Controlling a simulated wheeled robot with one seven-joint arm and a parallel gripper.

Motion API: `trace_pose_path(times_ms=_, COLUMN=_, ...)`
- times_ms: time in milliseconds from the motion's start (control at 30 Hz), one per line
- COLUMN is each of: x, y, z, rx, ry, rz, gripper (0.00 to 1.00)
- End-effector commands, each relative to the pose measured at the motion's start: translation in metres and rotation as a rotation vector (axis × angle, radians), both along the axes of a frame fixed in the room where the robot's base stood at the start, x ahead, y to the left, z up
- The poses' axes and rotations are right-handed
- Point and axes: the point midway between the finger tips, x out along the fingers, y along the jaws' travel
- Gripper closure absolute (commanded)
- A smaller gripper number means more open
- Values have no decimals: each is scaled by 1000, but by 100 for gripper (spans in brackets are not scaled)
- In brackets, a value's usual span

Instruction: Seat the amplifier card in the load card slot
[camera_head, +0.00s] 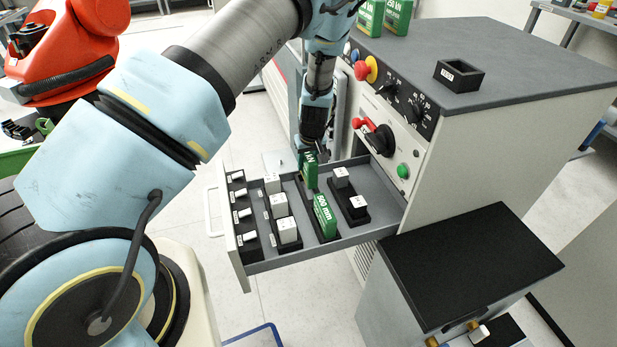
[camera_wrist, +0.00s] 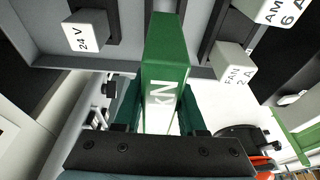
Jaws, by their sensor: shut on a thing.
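My gripper (camera_head: 311,150) is shut on a green amplifier card (camera_head: 310,170). The card points down at the far part of the open drawer. In the wrist view the same card (camera_wrist: 166,70) shows between the fingers, with white "kN" lettering; its number is hidden. A black card rack (camera_head: 303,187) lies along the drawer, under the held card. A green "500 mm" card (camera_head: 325,216) stands in the nearer part of this rack. The load card slot itself is hidden by the held card. I cannot tell whether the card's lower edge is inside it or just above it.
White modules (camera_head: 286,231) stand left of the rack, and more white blocks (camera_head: 358,204) stand right. The drawer's grey walls (camera_head: 300,262) surround them. Green cards (camera_head: 398,14) and a small black tray (camera_head: 459,76) sit on the cabinet top. Red and black knobs (camera_head: 377,138) are close to my arm.

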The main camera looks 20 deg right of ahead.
Motion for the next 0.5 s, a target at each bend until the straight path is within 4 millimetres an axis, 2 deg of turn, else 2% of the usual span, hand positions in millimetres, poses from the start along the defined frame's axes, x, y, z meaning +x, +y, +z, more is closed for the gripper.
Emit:
trace_pose_path(times_ms=167, x=0, y=0, z=-15, rx=0, ry=0, rz=-1, gripper=100)
trace_pose_path(times_ms=400, x=0, y=0, z=-48, rx=1, ry=2, rz=-1, gripper=100)
trace_pose_path(times_ms=500, x=-1, y=1, z=-55, rx=1, ry=3, rz=0, gripper=100)
